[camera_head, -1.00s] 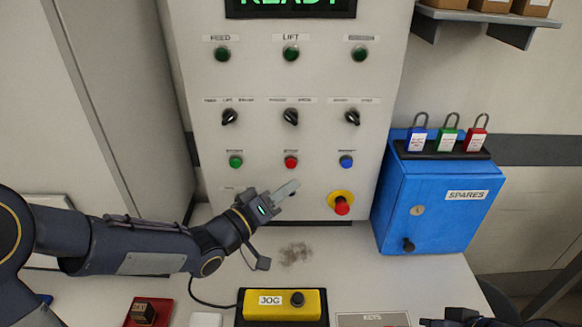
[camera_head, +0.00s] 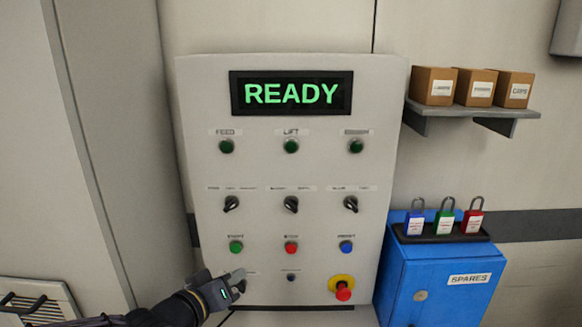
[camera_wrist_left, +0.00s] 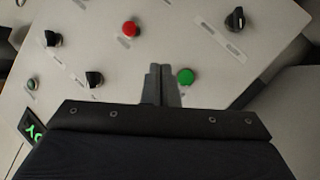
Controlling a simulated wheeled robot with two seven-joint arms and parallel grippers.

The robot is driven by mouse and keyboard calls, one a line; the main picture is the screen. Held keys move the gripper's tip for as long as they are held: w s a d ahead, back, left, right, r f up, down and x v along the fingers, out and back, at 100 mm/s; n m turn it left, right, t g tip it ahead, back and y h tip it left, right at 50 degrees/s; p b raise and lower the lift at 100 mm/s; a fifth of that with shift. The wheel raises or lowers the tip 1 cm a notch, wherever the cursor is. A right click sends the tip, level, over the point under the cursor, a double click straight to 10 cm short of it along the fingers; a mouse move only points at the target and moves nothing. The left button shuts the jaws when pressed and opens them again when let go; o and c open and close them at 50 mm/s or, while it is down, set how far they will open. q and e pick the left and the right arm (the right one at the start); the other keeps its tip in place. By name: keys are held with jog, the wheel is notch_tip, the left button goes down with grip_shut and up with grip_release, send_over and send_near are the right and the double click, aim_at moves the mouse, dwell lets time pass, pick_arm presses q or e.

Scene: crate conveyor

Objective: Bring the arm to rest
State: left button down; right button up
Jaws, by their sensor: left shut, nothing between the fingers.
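My left gripper (camera_head: 238,275) is shut and empty. In the head view it is at the lower left of the control panel (camera_head: 318,180), below the green start button (camera_head: 236,247). In the left wrist view the closed fingers (camera_wrist_left: 161,72) point at the panel, with the green button (camera_wrist_left: 185,76) just to their right and the red button (camera_wrist_left: 130,28) above left. I cannot tell whether the fingertips touch the panel. My right gripper does not show.
The lit display (camera_head: 291,93) reads READY. A red emergency knob (camera_head: 343,291) on a yellow ring is at the panel's lower right. A blue SPARES box (camera_head: 440,290) with several padlocks on top stands right of the panel. A shelf (camera_head: 475,112) holds cardboard boxes.

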pick_arm(q)
jog(key=s+a+r+g+y+p, duration=0.1)
jog(key=s+a+g+y+p, duration=0.15)
jog(key=s+a, duration=0.4)
jog(key=s+a+g+p, duration=0.2)
jog(key=s+g, duration=0.3)
jog(key=s, duration=1.3)
jog(key=shift+s+a+f+y+p, duration=0.35)
jog(key=shift+s+f+p, duration=0.05)
jog(key=shift+f+p, duration=0.1)
jog(key=shift+s, duration=0.1)
